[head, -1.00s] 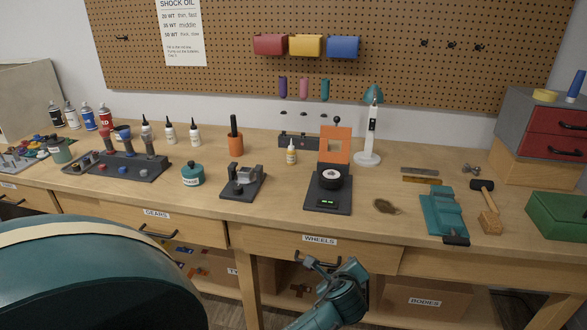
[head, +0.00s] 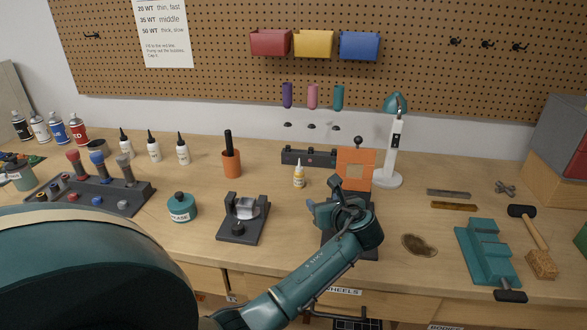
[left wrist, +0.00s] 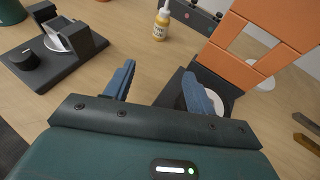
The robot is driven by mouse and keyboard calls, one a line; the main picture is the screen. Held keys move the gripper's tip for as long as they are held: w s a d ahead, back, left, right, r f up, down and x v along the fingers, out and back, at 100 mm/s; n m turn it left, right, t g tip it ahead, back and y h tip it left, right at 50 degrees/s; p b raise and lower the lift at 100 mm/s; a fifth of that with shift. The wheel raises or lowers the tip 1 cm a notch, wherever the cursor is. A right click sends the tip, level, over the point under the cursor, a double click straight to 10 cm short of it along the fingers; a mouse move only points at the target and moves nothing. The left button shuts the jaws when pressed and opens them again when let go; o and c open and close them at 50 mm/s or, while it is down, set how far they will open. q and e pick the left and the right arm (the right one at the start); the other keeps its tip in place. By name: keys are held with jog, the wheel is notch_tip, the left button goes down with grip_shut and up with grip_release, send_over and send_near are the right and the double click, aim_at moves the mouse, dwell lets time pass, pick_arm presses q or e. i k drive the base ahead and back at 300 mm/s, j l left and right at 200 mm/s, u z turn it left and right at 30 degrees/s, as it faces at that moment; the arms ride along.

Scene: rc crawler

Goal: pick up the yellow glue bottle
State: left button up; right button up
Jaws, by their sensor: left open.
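The yellow glue bottle (head: 299,174) stands upright on the workbench, left of the orange stand. It is small, with a white tip and a pale label band. In the left wrist view the bottle (left wrist: 161,22) is at the top, ahead of the fingers and apart from them. My left gripper (head: 327,196) is over the front of the bench, nearer than the bottle and to its right. In the left wrist view its two blue fingers (left wrist: 161,82) are open with nothing between them. My right gripper is not in view.
The orange stand (head: 354,168) with its dark base is close by my left gripper, which partly covers it. A dark clamp fixture (head: 243,220) stands to the left. A dark block (head: 308,157) is behind the bottle. Bare bench lies between the fixture and the bottle.

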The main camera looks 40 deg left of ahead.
aim_at(298, 174)
jog(key=i+j, duration=0.2)
jog(key=j, duration=0.15)
jog(key=i+j, duration=0.15)
jog(key=j, duration=0.25)
jog(key=i+j, duration=0.2)
jog(key=j, duration=0.15)
